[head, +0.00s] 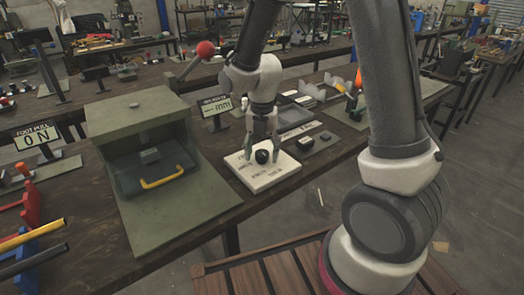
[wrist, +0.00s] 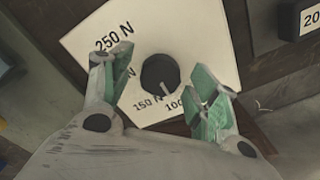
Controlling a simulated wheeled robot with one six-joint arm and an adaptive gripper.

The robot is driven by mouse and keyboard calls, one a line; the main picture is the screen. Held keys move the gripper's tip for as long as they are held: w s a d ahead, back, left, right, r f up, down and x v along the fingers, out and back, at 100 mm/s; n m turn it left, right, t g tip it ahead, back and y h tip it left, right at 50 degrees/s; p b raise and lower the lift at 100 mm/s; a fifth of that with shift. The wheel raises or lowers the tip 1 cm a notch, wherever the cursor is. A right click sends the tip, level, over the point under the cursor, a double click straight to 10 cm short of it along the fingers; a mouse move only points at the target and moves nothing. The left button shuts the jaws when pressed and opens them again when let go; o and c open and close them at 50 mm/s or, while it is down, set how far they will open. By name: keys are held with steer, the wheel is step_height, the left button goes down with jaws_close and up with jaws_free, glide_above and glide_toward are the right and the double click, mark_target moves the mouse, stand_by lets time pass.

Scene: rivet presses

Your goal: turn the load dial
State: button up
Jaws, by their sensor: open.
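The load dial is a black round knob (head: 262,157) on a white square plate (head: 283,175) lying on the bench. In the wrist view the knob (wrist: 160,74) sits on its plate (wrist: 190,30), and a pale pointer mark on it points toward the lower right, close to the "100" marking. "250 N" and "150 N" are also printed on the plate. My gripper (wrist: 166,92) is open, with green-padded fingers on either side of the knob and gaps showing. In the head view my gripper (head: 263,150) reaches down over the plate.
A grey-green press housing with a yellow handle (head: 162,178) stands left of the plate. A red ball lever (head: 205,49) and a small display (head: 216,106) are behind. Small dark boxes (head: 306,143) lie to the right.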

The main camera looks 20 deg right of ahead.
steer(key=c, duration=1)
steer(key=shift+c, duration=0.2)
